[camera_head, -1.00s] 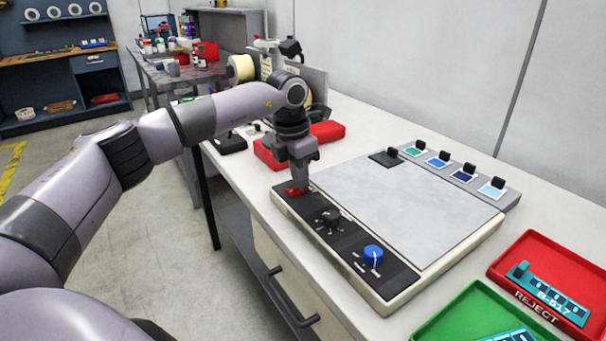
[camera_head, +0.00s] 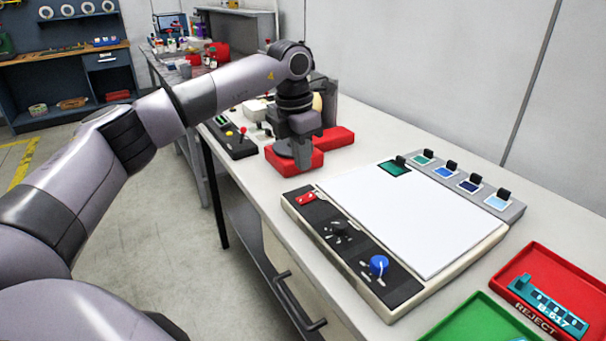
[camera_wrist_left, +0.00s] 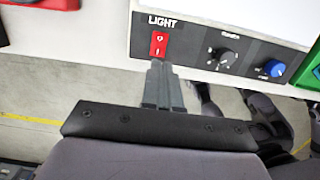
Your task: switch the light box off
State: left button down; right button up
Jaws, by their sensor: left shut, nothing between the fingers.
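The light box (camera_head: 395,212) lies on the bench with a bright white, evenly lit panel. Its black control strip carries a red rocker switch (camera_head: 306,198), a black knob (camera_head: 340,231) and a blue knob (camera_head: 378,265). In the left wrist view the red switch (camera_wrist_left: 159,44) sits under the word LIGHT. My left gripper (camera_head: 302,163) is shut and empty, pointing down beside the light box's far left corner, apart from the switch. Its closed fingers (camera_wrist_left: 157,68) show just below the switch in the wrist view. My right gripper is not in view.
Red blocks (camera_head: 335,139) lie behind my left gripper, with a black joystick box (camera_head: 233,141) to their left. Colour samples (camera_head: 459,180) line the light box's far side. A red REJECT tray (camera_head: 575,268) and a green tray (camera_head: 470,322) stand at the right front.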

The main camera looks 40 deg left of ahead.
pick_arm(q)
notch_tip(320, 180, up, 6)
send_over(311, 196)
jog(key=s+a, duration=0.1)
jog(key=s, duration=0.2)
jog(key=shift+w+a, duration=0.1)
jog(key=shift+w, duration=0.05)
jog(key=b, duration=0.3)
jog(key=shift+w+d+r, duration=0.1)
jog(key=shift+w+d, duration=0.15)
jog(key=shift+w, duration=0.1)
jog(key=f, duration=0.4)
jog(key=w+f, duration=0.1)
jog(key=f, duration=0.9)
jog(key=shift+w+d, duration=0.25)
jog(key=shift+d, duration=0.1)
